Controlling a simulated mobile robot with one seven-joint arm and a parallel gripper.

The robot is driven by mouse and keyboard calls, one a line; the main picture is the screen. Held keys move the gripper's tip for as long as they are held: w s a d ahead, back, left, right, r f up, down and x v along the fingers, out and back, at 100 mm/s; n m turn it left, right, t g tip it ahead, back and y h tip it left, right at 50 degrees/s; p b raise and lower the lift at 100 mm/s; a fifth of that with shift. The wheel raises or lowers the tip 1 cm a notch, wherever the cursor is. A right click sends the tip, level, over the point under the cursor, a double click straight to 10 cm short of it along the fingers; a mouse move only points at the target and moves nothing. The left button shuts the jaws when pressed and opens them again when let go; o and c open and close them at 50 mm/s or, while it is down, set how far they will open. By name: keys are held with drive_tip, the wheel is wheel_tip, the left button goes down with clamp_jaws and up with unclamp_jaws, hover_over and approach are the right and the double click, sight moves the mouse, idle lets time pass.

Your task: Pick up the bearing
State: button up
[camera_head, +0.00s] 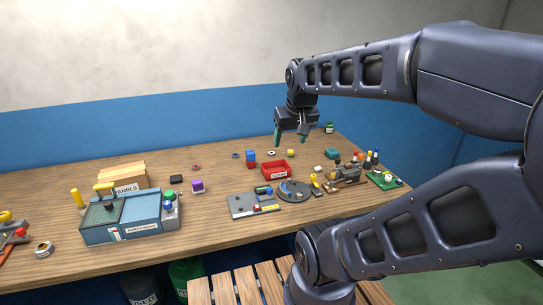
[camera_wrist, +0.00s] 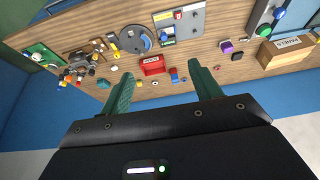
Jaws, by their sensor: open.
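My gripper (camera_head: 290,139) hangs above the back of the wooden table, fingers apart and empty. In the wrist view my gripper (camera_wrist: 160,69) shows two spread green fingers with nothing between their tips. Several small rings lie on the table, and I cannot tell for sure which is the bearing. A pale ring with a dark centre (camera_head: 271,153) lies behind the red bin, below the gripper. A blue ring (camera_head: 235,155) and a red ring (camera_head: 196,168) lie further left. A larger metallic-looking ring (camera_head: 43,249) lies at the front left. None is touched by the gripper.
A red bin (camera_head: 275,170) stands mid-table, with a blue block (camera_head: 251,160) and a yellow block (camera_head: 291,153) near it. A round dark turntable (camera_head: 294,191), a grey plate (camera_head: 254,206) and a blue machine (camera_head: 133,217) stand along the front. A cardboard panels box (camera_head: 122,178) is left.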

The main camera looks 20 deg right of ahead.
drive_tip(key=w+d+f+m, duration=0.1)
drive_tip(key=w+d+f, duration=0.1)
drive_tip(key=w, duration=1.3)
drive_tip(key=w+d+f+m, duration=0.1)
drive_tip(key=w+d+f, duration=0.15)
drive_tip(key=w, duration=1.25)
drive_tip(key=shift+m+h, duration=0.7)
drive_tip(key=w+d+f, duration=0.2)
drive_tip(key=w+f, duration=0.6)
drive_tip(key=w+d+f, duration=0.3)
drive_tip(key=w+f, duration=0.5)
drive_tip(key=f, duration=0.1)
drive_tip(key=w+d+f, duration=0.3)
drive_tip(key=w+f, duration=0.5)
drive_tip(key=f, duration=0.1)
drive_tip(key=shift+w+f, duration=0.15)
drive_tip(key=shift+w, duration=0.2)
drive_tip(key=shift+a+x, duration=0.15)
drive_tip(key=shift+x, duration=1.2)
drive_tip(key=shift+a+x, duration=0.15)
drive_tip(key=shift+x, duration=1.15)
drive_tip(key=c, duration=1.1)
wheel_tip(320, 180, up, 20)
drive_tip(key=shift+f, duration=0.1)
